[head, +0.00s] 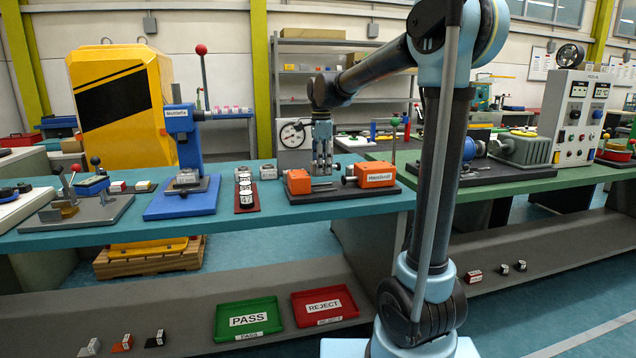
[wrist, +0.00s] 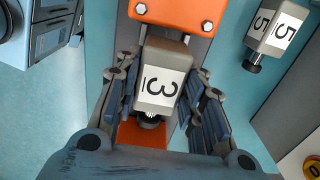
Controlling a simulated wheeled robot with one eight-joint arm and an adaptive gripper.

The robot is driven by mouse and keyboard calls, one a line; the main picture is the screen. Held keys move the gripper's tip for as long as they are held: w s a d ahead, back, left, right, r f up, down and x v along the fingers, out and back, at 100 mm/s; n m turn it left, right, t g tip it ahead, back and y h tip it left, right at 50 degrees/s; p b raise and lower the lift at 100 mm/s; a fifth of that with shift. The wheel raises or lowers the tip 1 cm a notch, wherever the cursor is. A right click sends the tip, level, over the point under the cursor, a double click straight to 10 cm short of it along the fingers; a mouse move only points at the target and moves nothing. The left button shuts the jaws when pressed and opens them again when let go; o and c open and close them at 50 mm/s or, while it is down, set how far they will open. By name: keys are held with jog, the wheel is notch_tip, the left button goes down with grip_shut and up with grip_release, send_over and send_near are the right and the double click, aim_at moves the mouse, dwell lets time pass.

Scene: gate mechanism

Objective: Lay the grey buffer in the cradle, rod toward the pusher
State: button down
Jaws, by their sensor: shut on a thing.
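The grey buffer (wrist: 163,75), labelled 3, sits between the fingers of my gripper (wrist: 165,100) in the wrist view. Its dark rod end points down the picture, toward the lower orange part (wrist: 128,133). An orange block with bolts (wrist: 178,8) lies at its other end. In the head view my gripper (head: 322,172) points down over the orange fixture, between its left orange block (head: 299,184) and right orange block (head: 376,176). A grey round piece (head: 349,180) sticks out from the right block, facing left. The cradle and whether the buffer touches it are hidden by my fingers.
Another grey buffer (wrist: 277,30), labelled 5, lies apart at upper right. PASS (head: 272,331) and REJECT (head: 347,316) trays lie lower down.

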jog(key=shift+f, duration=2.5)
jog(key=c, duration=1.1)
grip_release()
jog(key=shift+f, duration=0.1)
jog(key=shift+o, duration=0.2)
notch_tip(320, 180, up, 12)
jog(key=shift+r, duration=0.1)
